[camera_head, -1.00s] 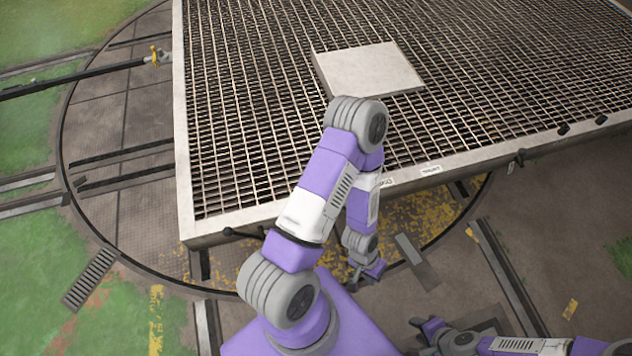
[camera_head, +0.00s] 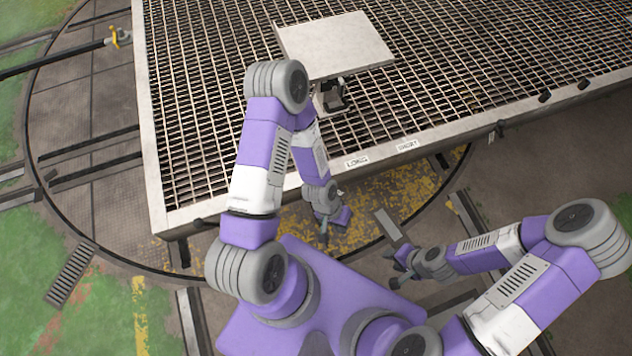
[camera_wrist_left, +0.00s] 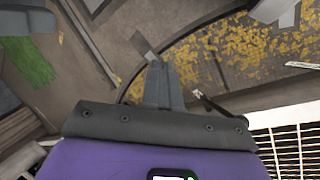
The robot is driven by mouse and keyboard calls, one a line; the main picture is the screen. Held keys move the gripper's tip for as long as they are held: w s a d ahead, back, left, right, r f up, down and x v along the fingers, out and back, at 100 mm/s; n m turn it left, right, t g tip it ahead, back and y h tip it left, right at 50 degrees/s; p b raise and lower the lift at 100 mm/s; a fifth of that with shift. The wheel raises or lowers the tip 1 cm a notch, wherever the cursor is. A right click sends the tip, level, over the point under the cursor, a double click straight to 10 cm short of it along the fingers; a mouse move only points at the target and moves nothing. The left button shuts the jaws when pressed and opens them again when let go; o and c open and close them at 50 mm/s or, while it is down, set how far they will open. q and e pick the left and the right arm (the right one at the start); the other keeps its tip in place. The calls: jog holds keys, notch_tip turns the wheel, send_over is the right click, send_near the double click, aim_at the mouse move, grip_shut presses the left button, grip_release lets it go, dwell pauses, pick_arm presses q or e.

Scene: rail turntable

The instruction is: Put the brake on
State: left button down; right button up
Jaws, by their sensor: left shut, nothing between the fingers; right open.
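No part is clearly recognisable as the brake. In the wrist view, a dark lever-like rod (camera_wrist_left: 208,101) lies just right of my left gripper (camera_wrist_left: 160,72); I cannot tell whether they touch. In the head view, my left gripper (camera_head: 331,233) is shut and empty, low beside the front edge of the grated deck (camera_head: 250,201). A short dark handle (camera_head: 499,130) is on that edge further right, beyond both grippers. My right gripper (camera_head: 391,267) is open and empty, right of and nearer than the left one.
Two white labels sit on the deck edge, LONG (camera_head: 356,161) and SHORT (camera_head: 408,146). A pale square panel (camera_head: 336,43) stands above the grating. A dark pole with a yellow tip (camera_head: 120,37) reaches in from the left. Ground right of the deck is mostly clear.

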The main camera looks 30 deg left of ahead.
pick_arm(q)
jog(key=w+a+f+m+g+y+b, duration=0.2)
jog(key=w+f+m+g+y, duration=0.1)
jog(key=w+f+m, duration=0.45)
jog(key=w+a+r+m+y, duration=0.2)
jog(key=w+a+y, duration=0.1)
jog(key=w, duration=0.3)
jog(key=w+a+r+m+y, duration=0.2)
jog(key=w+a+y, duration=0.1)
jog(key=w, duration=0.3)
jog(key=shift+a+r+g+y+b, duration=0.3)
jog(key=shift+a+g+b, duration=0.15)
jog(key=shift+a, duration=0.25)
jog(key=shift+m, duration=0.25)
